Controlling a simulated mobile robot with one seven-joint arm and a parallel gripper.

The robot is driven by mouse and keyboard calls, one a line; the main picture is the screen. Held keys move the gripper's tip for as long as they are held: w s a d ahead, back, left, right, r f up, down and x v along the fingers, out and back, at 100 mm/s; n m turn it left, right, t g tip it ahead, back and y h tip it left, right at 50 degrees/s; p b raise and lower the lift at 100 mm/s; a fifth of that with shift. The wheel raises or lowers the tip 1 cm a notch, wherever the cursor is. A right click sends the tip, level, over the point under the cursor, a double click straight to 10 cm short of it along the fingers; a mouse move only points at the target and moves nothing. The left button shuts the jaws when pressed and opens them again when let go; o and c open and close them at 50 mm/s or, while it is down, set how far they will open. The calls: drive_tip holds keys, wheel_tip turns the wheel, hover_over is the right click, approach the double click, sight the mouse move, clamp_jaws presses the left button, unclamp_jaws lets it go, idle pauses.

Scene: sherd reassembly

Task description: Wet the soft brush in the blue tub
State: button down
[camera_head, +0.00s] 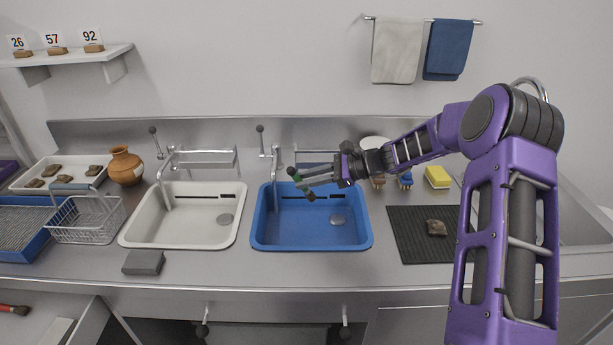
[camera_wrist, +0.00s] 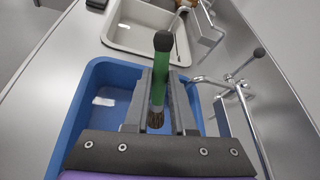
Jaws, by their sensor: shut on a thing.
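My gripper (camera_head: 306,180) is shut on the soft brush (camera_head: 294,173), which has a green handle with a black end and brown bristles. In the wrist view the brush (camera_wrist: 160,80) sits between the two fingers of my gripper (camera_wrist: 161,88), bristles on the near side. The blue tub (camera_head: 263,234) is set into the steel counter, and my gripper holds the brush over its back left part. The bristles appear to be above the tub floor. The tub also shows in the wrist view (camera_wrist: 75,125). I cannot tell how much water is in it.
A white tub (camera_head: 140,228) with a tap lies left of the blue tub. Another tap (camera_head: 274,165) stands at the blue tub's back left corner.

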wheel_tip(320, 180, down, 10)
drive_tip(key=b, duration=0.6)
drive_tip(key=shift+f, duration=0.25)
drive_tip(key=shift+r, duration=0.1)
idle(0.3)
wheel_tip(320, 180, up, 11)
drive_tip(key=p, duration=0.7)
drive_tip(key=shift+p, duration=0.3)
idle(2.1)
wheel_tip(320, 180, up, 4)
drive_tip(key=shift+f, duration=0.1)
idle(0.4)
idle(0.5)
